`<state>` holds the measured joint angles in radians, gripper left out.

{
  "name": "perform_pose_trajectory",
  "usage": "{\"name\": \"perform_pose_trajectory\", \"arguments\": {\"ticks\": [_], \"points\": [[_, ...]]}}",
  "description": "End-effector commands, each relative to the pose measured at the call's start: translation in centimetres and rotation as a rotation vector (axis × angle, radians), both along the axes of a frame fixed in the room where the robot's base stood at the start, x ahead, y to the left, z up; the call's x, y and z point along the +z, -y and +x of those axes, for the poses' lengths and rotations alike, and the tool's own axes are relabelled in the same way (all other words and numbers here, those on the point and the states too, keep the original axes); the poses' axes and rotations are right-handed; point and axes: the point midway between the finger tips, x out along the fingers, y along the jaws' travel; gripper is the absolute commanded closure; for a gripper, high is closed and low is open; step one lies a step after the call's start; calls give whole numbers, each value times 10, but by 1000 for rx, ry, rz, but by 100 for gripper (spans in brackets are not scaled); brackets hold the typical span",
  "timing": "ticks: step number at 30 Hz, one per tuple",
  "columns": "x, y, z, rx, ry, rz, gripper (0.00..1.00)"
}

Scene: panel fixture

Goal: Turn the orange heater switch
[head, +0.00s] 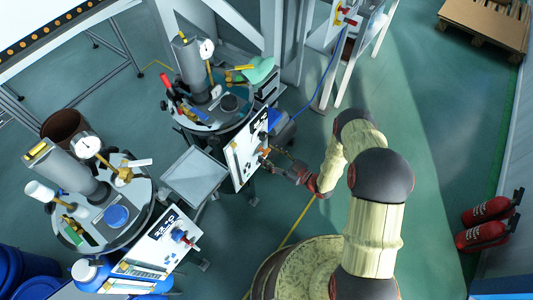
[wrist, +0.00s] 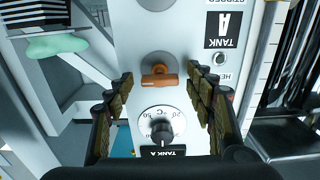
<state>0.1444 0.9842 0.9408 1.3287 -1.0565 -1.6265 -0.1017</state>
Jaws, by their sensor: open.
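The orange heater switch (wrist: 158,76) is on a white panel, in the middle of the wrist view. Its handle lies crosswise in that view, in front of a round grey plate. My gripper (wrist: 160,82) is open, with one finger to the left of the switch and one to the right. Gaps show on both sides, and neither finger appears to touch the handle. In the head view, my gripper (head: 277,168) is close to the front of the white panel (head: 243,150). There the switch is small and hard to make out.
A black dial knob (wrist: 162,131) with a white scale sits near the switch, below it in the wrist view. A "TANK A" label (wrist: 230,27) is at upper right. The head view shows a second tank panel (head: 150,258) at lower left and fire extinguishers (head: 487,222) at right.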

Motion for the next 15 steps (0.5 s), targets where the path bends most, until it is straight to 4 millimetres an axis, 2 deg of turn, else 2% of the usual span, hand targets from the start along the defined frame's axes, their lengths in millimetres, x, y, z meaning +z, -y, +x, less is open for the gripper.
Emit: {"name": "perform_pose_trajectory", "arguments": {"ticks": [6, 15], "points": [[0, -13, 10, 0, -1, 1, 45], [0, -13, 11, -1, -1, 1, 47]]}}
